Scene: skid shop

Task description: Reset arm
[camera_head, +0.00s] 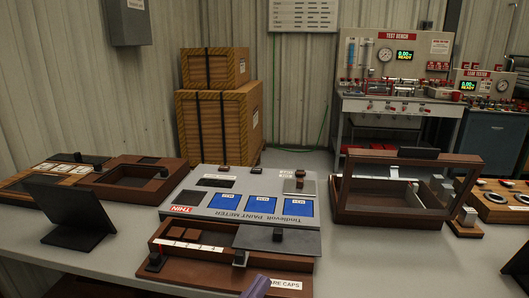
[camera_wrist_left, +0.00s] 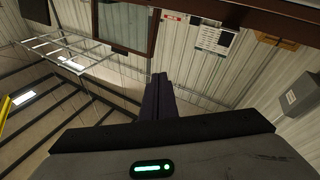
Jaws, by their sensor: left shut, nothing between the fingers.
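Only the purple tip of my left gripper (camera_head: 257,288) shows, at the bottom edge of the head view, over the front of the brown wooden tray (camera_head: 190,272). In the left wrist view the two dark purple fingers of my left gripper (camera_wrist_left: 160,82) lie together, shut, with nothing between them. That view looks up at the wall and roof. My right gripper is in neither view.
A grey paint meter panel (camera_head: 240,205) with blue pads lies mid-table. A clear-lidded wooden box (camera_head: 400,222) stands right of it, a dark tilted screen (camera_head: 70,212) at left. Stacked crates (camera_head: 217,122) and a test bench (camera_head: 395,105) stand behind. Bare tabletop (camera_head: 390,265) shows front right.

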